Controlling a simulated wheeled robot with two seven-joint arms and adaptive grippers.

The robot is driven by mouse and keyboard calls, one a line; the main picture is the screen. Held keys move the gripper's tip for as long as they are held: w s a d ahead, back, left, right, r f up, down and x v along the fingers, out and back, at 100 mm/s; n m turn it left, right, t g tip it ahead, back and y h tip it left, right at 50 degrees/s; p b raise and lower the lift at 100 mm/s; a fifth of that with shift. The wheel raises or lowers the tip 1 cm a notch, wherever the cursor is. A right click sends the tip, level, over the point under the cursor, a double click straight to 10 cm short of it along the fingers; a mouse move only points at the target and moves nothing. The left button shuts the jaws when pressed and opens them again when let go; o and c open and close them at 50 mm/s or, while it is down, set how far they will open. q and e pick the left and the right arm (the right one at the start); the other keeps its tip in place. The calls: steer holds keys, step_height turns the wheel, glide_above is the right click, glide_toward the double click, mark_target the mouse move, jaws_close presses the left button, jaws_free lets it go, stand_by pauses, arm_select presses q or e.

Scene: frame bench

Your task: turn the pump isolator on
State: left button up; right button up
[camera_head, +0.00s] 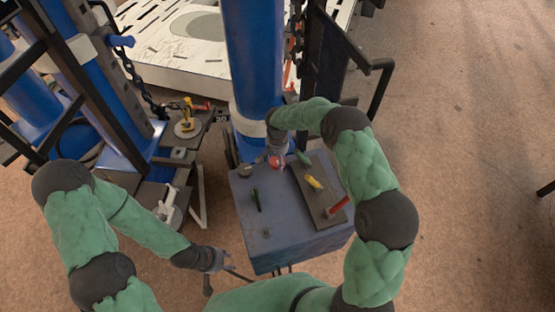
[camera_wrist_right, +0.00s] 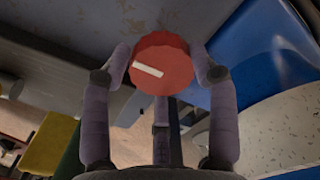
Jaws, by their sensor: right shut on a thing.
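The red round knob (camera_head: 276,161), which I take for the pump isolator, sits at the far edge of a blue-grey box (camera_head: 292,239). In the right wrist view the red knob (camera_wrist_right: 163,66) shows a white bar mark, slightly tilted, left of its middle. My right gripper (camera_head: 276,154) reaches it from the far side. In the wrist view its fingers (camera_wrist_right: 166,65) are shut around the knob's edge, one on each side and one below. My left gripper (camera_head: 216,273) is empty, its fingers apart, left of the box's near corner.
The box top also has a black lever (camera_head: 256,199), small dark knobs, and a dark plate (camera_head: 308,190) with green, yellow (camera_head: 313,183) and red (camera_head: 338,205) handles. A blue column (camera_head: 254,50) stands behind. Frames and a chain are at left; open floor lies right.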

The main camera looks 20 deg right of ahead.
mark_target(277, 162)
steer(key=shift+s+a+f, duration=0.2)
steer(key=shift+s+f, duration=0.2)
steer(key=shift+s, duration=0.1)
steer(key=o, duration=1.1)
steer(key=shift+w+r, duration=0.2)
steer(key=shift+w+r, duration=0.1)
steer(key=shift+r, duration=0.05)
steer(key=shift+w+r, duration=0.1)
steer(key=shift+r, duration=0.25)
step_height(277, 162, up, 11)
steer(key=shift+r, duration=0.1)
